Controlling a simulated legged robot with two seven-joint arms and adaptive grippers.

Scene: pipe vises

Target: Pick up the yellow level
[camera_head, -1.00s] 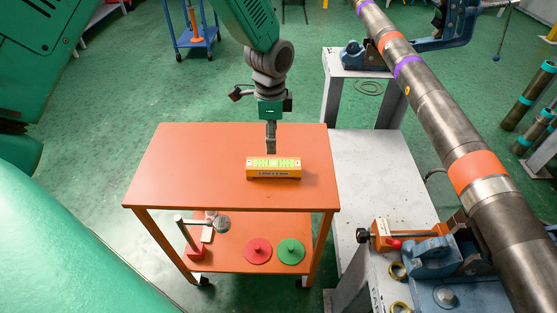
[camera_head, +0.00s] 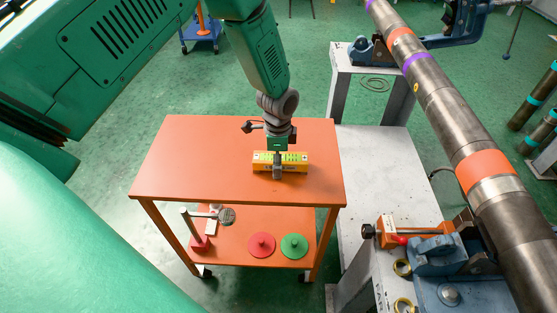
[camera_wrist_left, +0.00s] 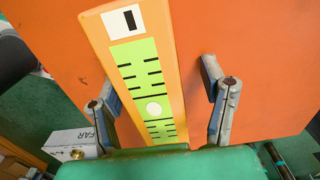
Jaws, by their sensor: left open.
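The yellow level (camera_head: 298,163) lies on the top of the orange cart (camera_head: 180,170), near its right part. It has light green strips with black marks on its upper face. In the left wrist view the level (camera_wrist_left: 140,60) runs lengthwise between the two fingers. My left gripper (camera_head: 277,172) is at the level in the head view and hides part of its middle. In the wrist view my left gripper (camera_wrist_left: 160,85) is open, with its left finger close to the level's edge and a wider gap on the right. Contact cannot be told. My right gripper is not seen.
The cart's lower shelf holds a red disc (camera_head: 261,245), a green disc (camera_head: 294,246) and a red-based stand (camera_head: 200,242). A long steel pipe (camera_head: 440,105) in blue vises runs along the right. The cart's left top is clear.

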